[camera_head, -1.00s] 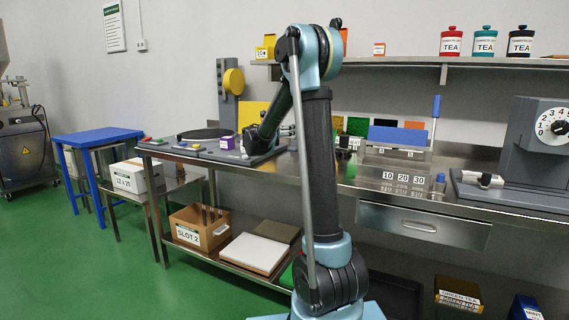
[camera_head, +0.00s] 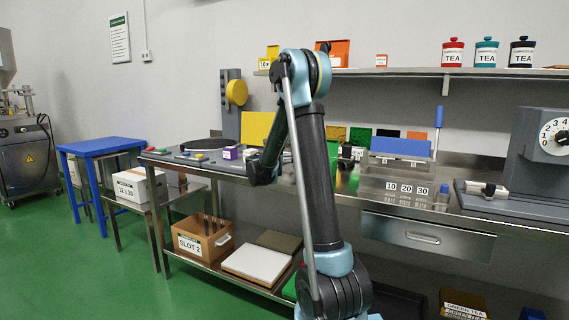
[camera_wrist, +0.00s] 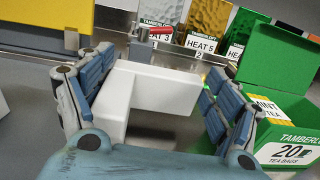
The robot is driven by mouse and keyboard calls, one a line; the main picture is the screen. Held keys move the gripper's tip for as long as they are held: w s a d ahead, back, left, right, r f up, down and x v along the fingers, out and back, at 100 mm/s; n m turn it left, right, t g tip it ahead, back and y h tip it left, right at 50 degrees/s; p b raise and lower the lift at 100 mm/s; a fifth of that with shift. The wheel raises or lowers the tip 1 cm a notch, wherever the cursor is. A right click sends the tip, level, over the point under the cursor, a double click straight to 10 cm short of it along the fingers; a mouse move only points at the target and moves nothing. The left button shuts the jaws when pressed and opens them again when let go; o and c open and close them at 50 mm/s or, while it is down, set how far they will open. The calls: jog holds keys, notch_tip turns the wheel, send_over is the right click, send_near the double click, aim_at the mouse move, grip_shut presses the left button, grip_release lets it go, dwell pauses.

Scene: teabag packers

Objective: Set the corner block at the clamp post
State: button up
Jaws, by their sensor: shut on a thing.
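The white L-shaped corner block (camera_wrist: 115,100) is between the two blue-padded fingers of my gripper (camera_wrist: 152,98) in the wrist view. My gripper is shut on it. Just beyond the block stands a grey clamp post (camera_wrist: 141,48) with a red handle. The block's far edge looks close to the post, but I cannot tell whether they touch. In the head view my forearm reaches down to the left part of the steel bench (camera_head: 285,181); the fingers and block are not clear there.
A green open tea box (camera_wrist: 285,125) stands close to the right finger. Cards marked HEAT (camera_wrist: 203,45) stand behind the post. A yellow panel (camera_wrist: 45,14) is at upper left. In the head view a purple box (camera_head: 230,153) sits left of my arm's end.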

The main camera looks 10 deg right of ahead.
jog(key=shift+f, duration=1.25)
jog(key=o, duration=1.2)
jog(key=shift+f, duration=0.1)
jog(key=shift+o, duration=0.2)
jog(key=shift+a, duration=0.1)
